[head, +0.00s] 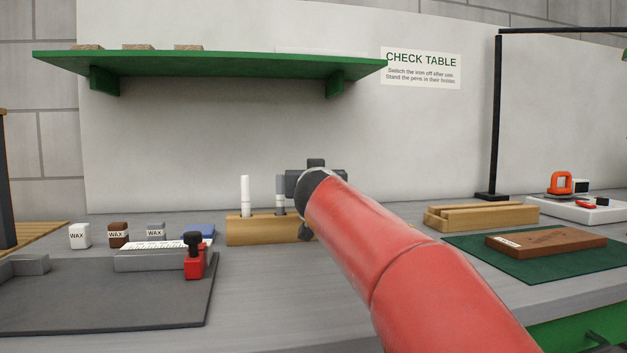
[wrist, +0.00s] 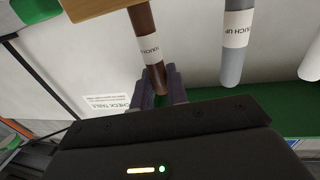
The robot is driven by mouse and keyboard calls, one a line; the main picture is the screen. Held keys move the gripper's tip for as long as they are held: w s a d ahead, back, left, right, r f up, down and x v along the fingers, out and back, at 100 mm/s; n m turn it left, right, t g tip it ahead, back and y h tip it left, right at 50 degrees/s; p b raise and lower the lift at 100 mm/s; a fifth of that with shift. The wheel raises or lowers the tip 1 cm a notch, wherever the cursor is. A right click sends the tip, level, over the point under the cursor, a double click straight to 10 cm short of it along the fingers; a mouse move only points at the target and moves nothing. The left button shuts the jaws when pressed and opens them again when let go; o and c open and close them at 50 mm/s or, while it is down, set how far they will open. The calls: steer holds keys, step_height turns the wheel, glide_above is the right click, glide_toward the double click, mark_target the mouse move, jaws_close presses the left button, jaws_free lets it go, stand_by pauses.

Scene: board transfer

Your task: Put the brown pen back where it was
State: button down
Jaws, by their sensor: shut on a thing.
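The brown pen (wrist: 141,25), with a white "touch up" label, is between the fingers of my gripper (wrist: 166,80) in the wrist view. My gripper is shut on it near one end. The pen's other end runs out of the top of that view beside the wooden pen holder (wrist: 92,10); I cannot tell whether it is in a hole. In the head view my gripper (head: 316,182) is above the right end of the pen holder (head: 262,231), and my arm hides the brown pen. A white pen (head: 245,192) and a grey pen (head: 281,190) stand upright in the holder.
A green shelf (head: 210,66) hangs above. A wooden cradle (head: 480,213), a green mat (head: 500,268) with a brown board (head: 545,241), and a black post (head: 496,120) are at right.

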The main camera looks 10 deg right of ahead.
steer(key=shift+f, duration=0.3)
steer(key=c, duration=1.4)
jaws_free()
steer(key=shift+r, duration=0.15)
steer(key=s, duration=0.4)
steer(key=s+a+b, duration=0.1)
steer(key=s, duration=0.3)
steer(key=s+a+b, duration=0.1)
steer(key=s, duration=0.3)
steer(key=shift+r, duration=0.4)
